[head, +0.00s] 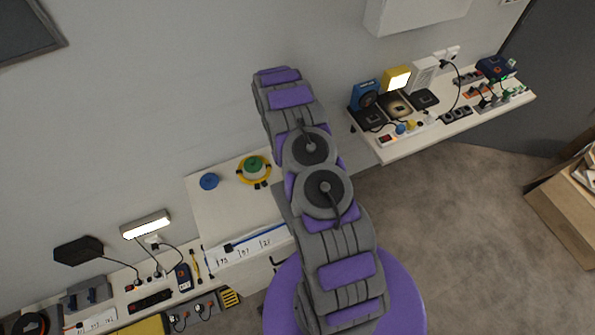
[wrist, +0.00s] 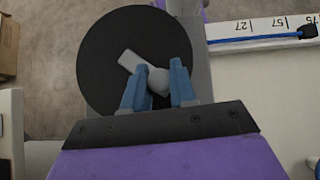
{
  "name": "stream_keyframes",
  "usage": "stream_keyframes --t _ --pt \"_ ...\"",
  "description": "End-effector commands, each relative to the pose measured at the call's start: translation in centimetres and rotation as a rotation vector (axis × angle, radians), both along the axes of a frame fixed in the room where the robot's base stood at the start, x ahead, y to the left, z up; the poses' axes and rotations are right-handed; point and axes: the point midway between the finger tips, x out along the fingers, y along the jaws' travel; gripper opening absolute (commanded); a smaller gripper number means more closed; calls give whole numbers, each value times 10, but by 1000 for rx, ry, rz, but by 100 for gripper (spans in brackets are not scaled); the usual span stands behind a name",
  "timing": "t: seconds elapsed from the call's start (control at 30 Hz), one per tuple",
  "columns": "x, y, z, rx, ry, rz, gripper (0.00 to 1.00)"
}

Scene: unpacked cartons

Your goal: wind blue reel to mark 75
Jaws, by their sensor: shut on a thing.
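In the wrist view my gripper (wrist: 158,85) is shut on a light grey knob (wrist: 157,79) of a crank bar on a large black disc (wrist: 110,50). No blue shows on this disc; the head view hides it behind my arm. A blue cord (wrist: 255,39) runs from near the disc along a white scale (wrist: 258,25) marked 27, 57 and 75. The cord's black end (wrist: 308,31) lies close to the 75. In the head view the black end (head: 228,247) also lies near the 75; exact alignment is unclear.
A blue round piece (head: 209,181) and a green-and-yellow one (head: 254,167) sit on the white bench behind the scale. A shelf (head: 440,132) at right holds several devices. Lamps and power strips crowd the lower left.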

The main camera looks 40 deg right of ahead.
Motion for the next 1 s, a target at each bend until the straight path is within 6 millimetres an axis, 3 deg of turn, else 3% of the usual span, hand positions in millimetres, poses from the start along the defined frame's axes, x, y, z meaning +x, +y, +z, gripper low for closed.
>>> stream_keyframes --t 0.6,1.0 --pt "-27 19 2 0 4 551 0" --pt "-37 21 1 2 4 729 0"
